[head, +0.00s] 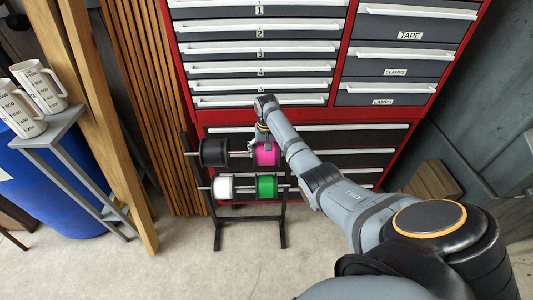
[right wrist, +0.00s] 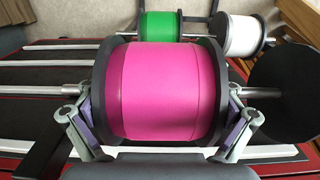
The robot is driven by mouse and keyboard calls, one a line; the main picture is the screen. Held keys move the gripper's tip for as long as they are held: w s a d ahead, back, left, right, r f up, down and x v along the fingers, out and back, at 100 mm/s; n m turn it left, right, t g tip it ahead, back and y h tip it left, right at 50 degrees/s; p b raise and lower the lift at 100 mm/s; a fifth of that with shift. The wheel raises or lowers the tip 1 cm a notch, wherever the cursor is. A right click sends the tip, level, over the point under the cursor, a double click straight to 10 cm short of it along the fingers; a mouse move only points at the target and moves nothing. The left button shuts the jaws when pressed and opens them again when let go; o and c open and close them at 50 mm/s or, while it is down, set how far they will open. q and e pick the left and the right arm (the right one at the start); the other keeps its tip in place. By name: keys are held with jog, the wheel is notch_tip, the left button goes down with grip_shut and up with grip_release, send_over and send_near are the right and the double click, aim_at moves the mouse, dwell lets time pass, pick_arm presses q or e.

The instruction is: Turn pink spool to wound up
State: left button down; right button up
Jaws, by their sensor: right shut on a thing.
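The pink spool (head: 265,154) sits on the upper rod of a black spool rack (head: 216,225), in front of the red tool cabinet. It fills the middle of the right wrist view (right wrist: 167,90), with black flanges at both ends and a smooth pink winding. My right gripper (right wrist: 163,130) is shut on the spool, one finger against each flange side. In the head view the right gripper (head: 263,135) reaches the spool from above and partly covers it. The left gripper is not in view.
A black spool (head: 214,152) shares the upper rod. White (head: 222,187) and green (head: 267,186) spools sit on the lower rod. Cabinet drawers (head: 262,51) stand close behind. Measuring jugs (head: 40,87) stand on a grey stand at left. The floor before the rack is clear.

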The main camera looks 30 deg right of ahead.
jog(key=shift+r+p, duration=0.1)
jog(key=shift+p, duration=0.2)
jog(key=t+p, duration=0.1)
jog(key=p, duration=0.2)
jog(key=t+h+p, duration=0.1)
jog(key=p, duration=0.1)
jog(key=shift+s+a+t+h+p, duration=0.15)
jog(key=shift+s+t+h+p, duration=0.15)
jog(key=shift+t+p, duration=0.1)
jog(key=shift+f+t+h+p, duration=0.5)
jog(key=shift+t+p, duration=0.15)
jog(key=shift+t, duration=0.05)
jog(key=shift+f+t+h, duration=0.4)
jog(key=shift+t+h, duration=0.1)
jog(key=shift+t, duration=0.3)
jog(key=shift+w+f+t+b, duration=0.1)
jog(key=shift+f+t+b, duration=0.15)
jog(key=shift+t+b, duration=0.2)
jog(key=t+h+b, duration=0.1)
jog(key=t+b, duration=0.1)
jog(key=b, duration=0.4)
jog(key=f+t+h+b, duration=0.1)
jog(key=t+h+b, duration=0.1)
jog(key=b, duration=0.4)
jog(key=shift+w+t+h, duration=0.2)
jog(key=shift+t+h, duration=0.1)
jog(key=shift+t, duration=0.25)
jog(key=shift+r+b, duration=0.1)
jog(key=shift+b, duration=0.4)
jog(key=shift+r, duration=0.1)
